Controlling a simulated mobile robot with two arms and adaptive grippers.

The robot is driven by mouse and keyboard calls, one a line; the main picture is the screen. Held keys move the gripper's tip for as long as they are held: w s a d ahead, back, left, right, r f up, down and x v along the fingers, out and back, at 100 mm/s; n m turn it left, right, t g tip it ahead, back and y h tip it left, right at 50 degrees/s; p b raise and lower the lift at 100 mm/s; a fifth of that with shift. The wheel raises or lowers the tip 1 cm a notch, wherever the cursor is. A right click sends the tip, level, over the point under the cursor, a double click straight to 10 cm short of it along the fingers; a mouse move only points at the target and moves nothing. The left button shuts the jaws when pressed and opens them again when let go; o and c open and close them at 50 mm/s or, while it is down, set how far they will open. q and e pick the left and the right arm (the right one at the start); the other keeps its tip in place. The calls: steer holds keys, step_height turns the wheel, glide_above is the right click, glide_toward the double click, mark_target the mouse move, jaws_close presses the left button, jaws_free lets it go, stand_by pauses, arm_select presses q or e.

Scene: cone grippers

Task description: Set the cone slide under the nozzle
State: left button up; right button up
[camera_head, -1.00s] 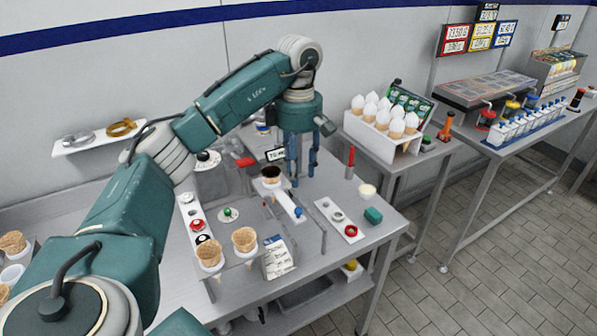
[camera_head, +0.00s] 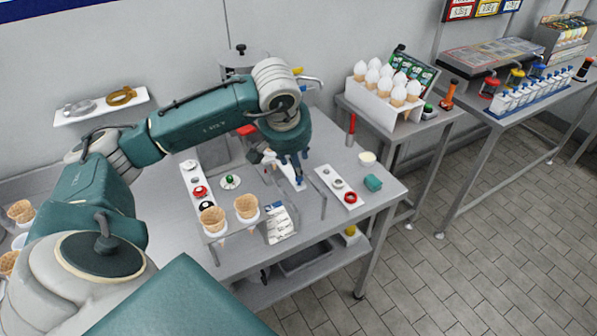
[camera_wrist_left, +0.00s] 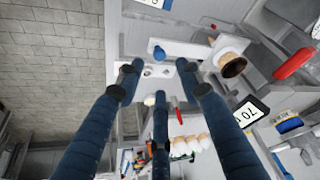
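The cone slide (camera_wrist_left: 190,49) is a pale bar with a blue knob (camera_wrist_left: 159,53) at one end and a wafer cone with a dark inside (camera_wrist_left: 232,65) at the other. In the head view my left arm largely covers the slide (camera_head: 284,182). My left gripper (camera_head: 298,172) points down over the knob end. In the left wrist view its three blue fingers (camera_wrist_left: 156,76) are spread with nothing between them, and the knob lies just beyond their tips. I cannot tell whether they touch it. I cannot make out the nozzle. My right gripper is not in view.
Two wafer cones (camera_head: 246,206) stand in a holder at the bench's front, beside a printed card (camera_head: 279,224). A red upright handle (camera_head: 351,129) stands behind. White-topped cones (camera_head: 386,82) fill a rack farther right.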

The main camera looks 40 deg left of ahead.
arm_select(q)
steer(key=p+x, duration=0.2)
steer(key=x, duration=0.6)
steer(key=shift+f, duration=0.1)
jaws_close()
steer(key=shift+a, duration=0.15)
